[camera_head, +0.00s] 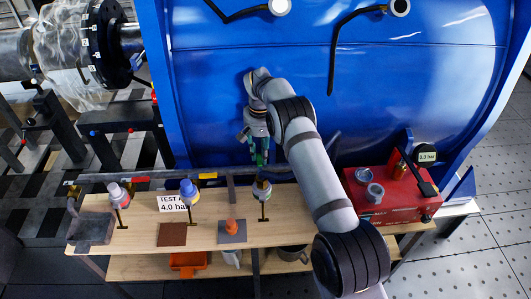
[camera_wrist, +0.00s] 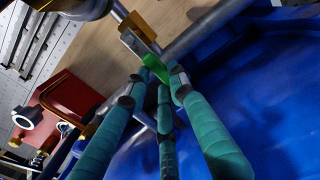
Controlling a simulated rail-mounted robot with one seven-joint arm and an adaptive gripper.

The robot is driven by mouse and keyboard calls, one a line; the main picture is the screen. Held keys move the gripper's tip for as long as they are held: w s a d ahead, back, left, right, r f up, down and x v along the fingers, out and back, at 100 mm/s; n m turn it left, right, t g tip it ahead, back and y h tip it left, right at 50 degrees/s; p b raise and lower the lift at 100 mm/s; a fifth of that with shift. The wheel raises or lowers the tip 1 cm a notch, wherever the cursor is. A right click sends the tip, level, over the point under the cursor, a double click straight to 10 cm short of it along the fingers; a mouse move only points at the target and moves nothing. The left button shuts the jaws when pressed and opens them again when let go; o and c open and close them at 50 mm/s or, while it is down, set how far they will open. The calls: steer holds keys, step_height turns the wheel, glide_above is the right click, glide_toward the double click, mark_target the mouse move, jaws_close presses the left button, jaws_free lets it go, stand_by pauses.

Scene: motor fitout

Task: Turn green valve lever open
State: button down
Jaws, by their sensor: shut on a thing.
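The green valve lever (camera_wrist: 155,67) shows in the wrist view as a short bright green piece between the fingertips. A brass valve body (camera_wrist: 140,26) sits beside it on a grey pipe (camera_wrist: 205,28). My gripper (camera_wrist: 152,80) has teal fingers and is shut on the green lever. In the head view my gripper (camera_head: 260,160) points down at the pipe along the back of the bench, in front of the blue tank. There the arm and fingers hide most of the lever, and its exact angle cannot be told.
A red lever (camera_head: 135,179) and a yellow lever (camera_head: 208,176) sit on the same pipe to the left. Several gauges or fittings stand on the wooden bench (camera_head: 140,238). A red box (camera_head: 385,205) stands at right. The blue tank (camera_head: 210,100) rises close behind.

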mark_target(260, 158)
steer(key=c, duration=1.5)
jaws_free()
steer(key=shift+o, duration=0.2)
steer(key=shift+r, duration=0.1)
step_height(260, 158, up, 12)
steer(key=shift+s, duration=0.1)
steer(key=shift+f, duration=0.25)
